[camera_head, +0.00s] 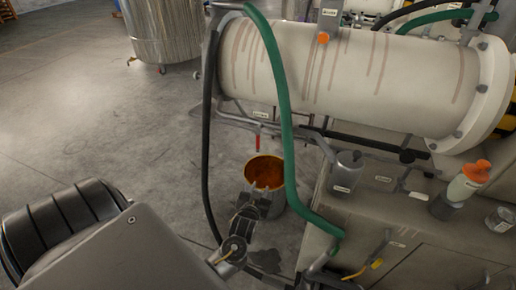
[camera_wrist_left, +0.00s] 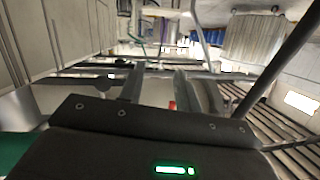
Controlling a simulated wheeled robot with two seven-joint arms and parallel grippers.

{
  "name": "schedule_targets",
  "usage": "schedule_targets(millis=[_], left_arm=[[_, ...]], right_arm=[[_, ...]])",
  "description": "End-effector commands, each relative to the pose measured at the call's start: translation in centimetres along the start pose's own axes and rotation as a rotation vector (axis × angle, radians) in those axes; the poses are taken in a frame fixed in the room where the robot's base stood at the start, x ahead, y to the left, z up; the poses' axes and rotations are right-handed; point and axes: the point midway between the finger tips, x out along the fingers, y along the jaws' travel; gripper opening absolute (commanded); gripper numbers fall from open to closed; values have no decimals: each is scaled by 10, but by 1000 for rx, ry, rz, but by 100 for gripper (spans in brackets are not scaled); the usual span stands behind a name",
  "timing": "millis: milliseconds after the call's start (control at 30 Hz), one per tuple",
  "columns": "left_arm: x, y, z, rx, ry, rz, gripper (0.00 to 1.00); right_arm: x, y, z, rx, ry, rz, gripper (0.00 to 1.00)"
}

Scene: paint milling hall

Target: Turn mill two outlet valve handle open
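A small red valve handle (camera_head: 257,143) hangs below a pipe under the pale horizontal mill cylinder (camera_head: 345,75) in the head view. A red piece, likely the same handle, shows in the left wrist view (camera_wrist_left: 172,105), between the fingers in the picture and nearer the right one. My left gripper (camera_head: 264,188) is below the handle in the head view, in front of a bucket of orange paint (camera_head: 266,170). Its fingers are apart in the left wrist view (camera_wrist_left: 158,88), and I see no contact with the handle. My right gripper is not in view.
A green hose (camera_head: 284,110) and a black hose (camera_head: 207,130) hang close on either side of the gripper. An orange-capped bottle (camera_head: 466,181) and a grey cup (camera_head: 347,170) stand at the right. A yellow handle (camera_head: 362,271) is low. Floor at left is clear.

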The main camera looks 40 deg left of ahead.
Motion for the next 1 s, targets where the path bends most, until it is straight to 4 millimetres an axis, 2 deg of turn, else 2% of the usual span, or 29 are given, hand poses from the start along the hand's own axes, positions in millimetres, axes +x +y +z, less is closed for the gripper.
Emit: schedule_targets(millis=[33,100,233,433,567,1000], left_arm=[[0,-10,-32,-45,69,-34,33],[-4,-24,-67,-94,139,-74,33],[-12,-40,-104,-148,212,-113,33],[-13,-46,-115,-164,232,-126,33],[-3,-47,-118,-162,233,-125,33],[71,-58,-134,-161,231,-124,33]], right_arm=[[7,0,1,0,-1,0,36],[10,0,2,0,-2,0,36],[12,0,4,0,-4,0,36],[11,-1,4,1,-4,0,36],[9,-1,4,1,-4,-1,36],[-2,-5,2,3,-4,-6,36]])
